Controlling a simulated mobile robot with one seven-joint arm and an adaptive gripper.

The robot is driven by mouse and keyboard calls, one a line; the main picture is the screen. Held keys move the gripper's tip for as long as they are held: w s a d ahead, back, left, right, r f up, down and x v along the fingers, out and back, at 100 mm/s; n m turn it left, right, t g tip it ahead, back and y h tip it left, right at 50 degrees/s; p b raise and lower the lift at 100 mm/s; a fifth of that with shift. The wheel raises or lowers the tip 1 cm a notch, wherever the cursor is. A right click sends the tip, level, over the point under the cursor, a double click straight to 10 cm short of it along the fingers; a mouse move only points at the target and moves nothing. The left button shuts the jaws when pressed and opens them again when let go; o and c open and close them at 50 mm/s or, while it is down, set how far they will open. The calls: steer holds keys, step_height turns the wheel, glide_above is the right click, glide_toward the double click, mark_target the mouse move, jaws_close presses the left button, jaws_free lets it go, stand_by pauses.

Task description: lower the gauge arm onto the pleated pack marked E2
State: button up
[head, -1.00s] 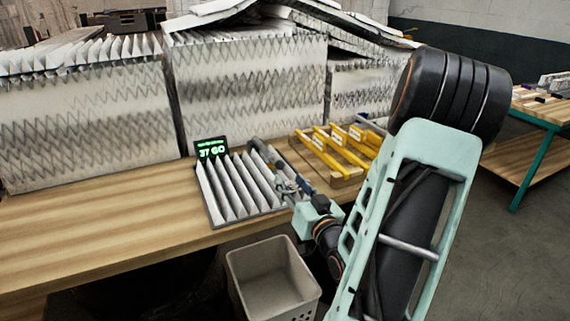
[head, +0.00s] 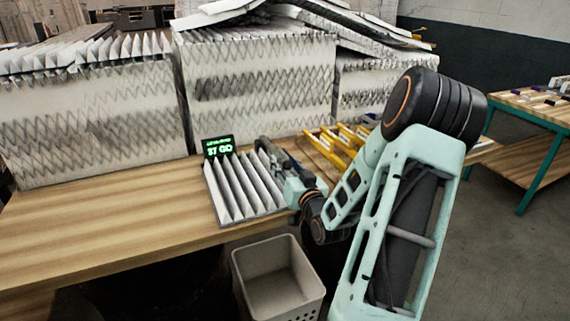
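In the head view a pleated pack (head: 233,192) with white pleats in a dark frame lies on the wooden bench. No E2 mark is legible on it. A small display (head: 218,147) with green characters stands at its back left corner; the text is too blurred to read surely. A dark bar-like part by the pack's back right corner may be the gauge arm, but I cannot tell it from my gripper. My gripper (head: 281,166) is at the pack's right side. Its fingertips are small and partly merged with the dark parts, so their opening is unclear.
Tall stacks of boxed filters (head: 262,90) line the back of the bench (head: 90,240). A yellow rack (head: 335,140) stands right of the pack, partly behind my arm. A grey bin (head: 278,275) is below the front edge. The bench's left front is clear.

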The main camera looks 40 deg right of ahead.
steer(key=shift+c, duration=0.2)
jaws_close()
step_height(320, 180, up, 2)
steer(key=p, duration=0.3)
steer(key=shift+r+g, duration=0.15)
steer(key=shift+g, duration=0.25)
steer(key=r+p, duration=0.1)
steer(key=p, duration=0.1)
steer(key=r+g+p, duration=0.1)
steer(key=p, duration=0.1)
steer(key=shift+w+r+g+y, duration=0.3)
steer(key=shift+w+y, duration=0.05)
steer(key=shift+y, duration=0.05)
steer(key=shift+w+d+r+p, duration=0.1)
steer(key=shift+w+r+p, duration=0.15)
steer(key=shift+r, duration=0.3)
steer(key=shift+w+d+r+p, duration=0.1)
steer(key=shift+w+r+p, duration=0.15)
steer(key=shift+r, duration=0.3)
